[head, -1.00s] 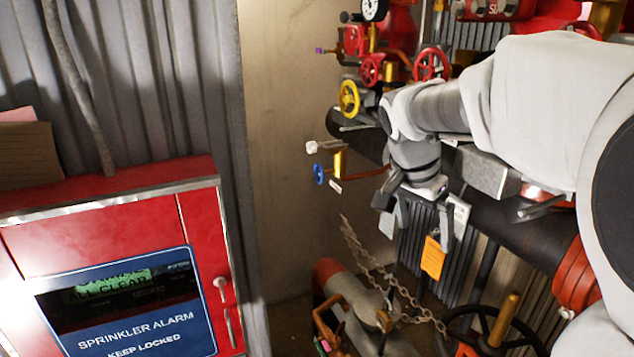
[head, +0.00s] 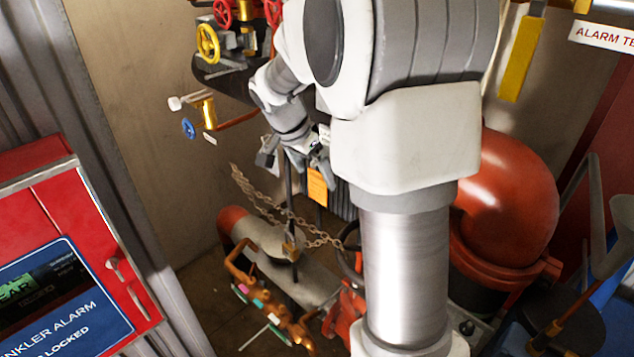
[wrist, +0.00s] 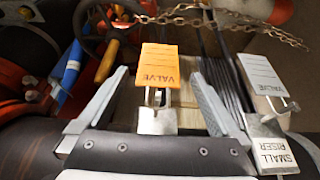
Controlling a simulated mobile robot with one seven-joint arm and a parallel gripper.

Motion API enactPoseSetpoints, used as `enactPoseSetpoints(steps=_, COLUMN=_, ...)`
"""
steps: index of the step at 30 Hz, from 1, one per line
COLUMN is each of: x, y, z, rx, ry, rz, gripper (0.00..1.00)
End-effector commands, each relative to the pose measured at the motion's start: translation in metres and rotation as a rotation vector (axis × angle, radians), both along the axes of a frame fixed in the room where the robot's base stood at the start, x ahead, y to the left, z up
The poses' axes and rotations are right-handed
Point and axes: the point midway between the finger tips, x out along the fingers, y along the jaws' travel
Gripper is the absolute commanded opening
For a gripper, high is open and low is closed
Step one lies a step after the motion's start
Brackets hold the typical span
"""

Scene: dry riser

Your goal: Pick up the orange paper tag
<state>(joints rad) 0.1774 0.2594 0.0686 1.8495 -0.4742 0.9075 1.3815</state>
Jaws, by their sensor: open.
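The orange paper tag (wrist: 167,65), printed VALVE, is in the upper middle of the wrist view. It joins a silver padlock (wrist: 157,121) by the shackle. My open gripper (wrist: 160,76) has one finger on each side of the tag, with visible gaps and nothing held. How far the fingertips are from the tag in depth is hard to tell. In the head view the tag (head: 317,187) hangs just below the right finger of my gripper (head: 297,167). My arm hides part of the space to the right.
A white tag (wrist: 262,75) and a SMALL RISER padlock (wrist: 271,149) are close to the right finger. A chain (head: 262,208) hangs nearby. A red alarm cabinet (head: 120,235) stands at left, and a large red pipe elbow (head: 510,190) at right.

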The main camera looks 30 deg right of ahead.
Motion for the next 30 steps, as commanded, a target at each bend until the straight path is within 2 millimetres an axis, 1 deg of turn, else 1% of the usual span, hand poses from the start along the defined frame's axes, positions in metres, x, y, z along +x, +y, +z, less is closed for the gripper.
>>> enactPoseSetpoints(steps=3, x=-0.002, y=-0.006, z=-0.018, rx=0.002, ry=0.007, rz=-0.001, gripper=1.0)
enactPoseSetpoints(steps=7, x=0.001, y=-0.011, z=-0.033, rx=0.001, ry=0.003, rz=0.0, gripper=1.0)
enactPoseSetpoints(steps=10, x=0.002, y=-0.013, z=-0.038, rx=0.001, ry=0.001, rz=0.0, gripper=1.0)
enactPoseSetpoints(steps=16, x=0.003, y=-0.013, z=-0.039, rx=0.001, ry=0.0, rz=0.0, gripper=1.0)
enactPoseSetpoints(steps=17, x=0.003, y=-0.013, z=-0.039, rx=0.001, ry=0.0, rz=-0.001, gripper=0.96)
enactPoseSetpoints(steps=18, x=0.002, y=-0.013, z=-0.039, rx=0.001, ry=0.0, rz=0.0, gripper=0.89)
enactPoseSetpoints(steps=20, x=0.002, y=-0.013, z=-0.039, rx=0.001, ry=0.0, rz=0.0, gripper=0.78)
enactPoseSetpoints(steps=21, x=0.003, y=-0.013, z=-0.039, rx=0.001, ry=0.0, rz=0.0, gripper=0.71)
enactPoseSetpoints(steps=23, x=0.002, y=-0.013, z=-0.039, rx=0.001, ry=0.0, rz=0.0, gripper=0.6)
enactPoseSetpoints(steps=24, x=0.002, y=-0.013, z=-0.039, rx=0.001, ry=0.0, rz=0.0, gripper=0.53)
enactPoseSetpoints(steps=26, x=0.002, y=-0.013, z=-0.039, rx=0.001, ry=0.0, rz=0.0, gripper=0.42)
enactPoseSetpoints(steps=27, x=0.002, y=-0.013, z=-0.039, rx=0.001, ry=0.0, rz=0.0, gripper=0.35)
enactPoseSetpoints(steps=30, x=0.002, y=-0.013, z=-0.039, rx=0.001, ry=0.0, rz=0.0, gripper=0.18)
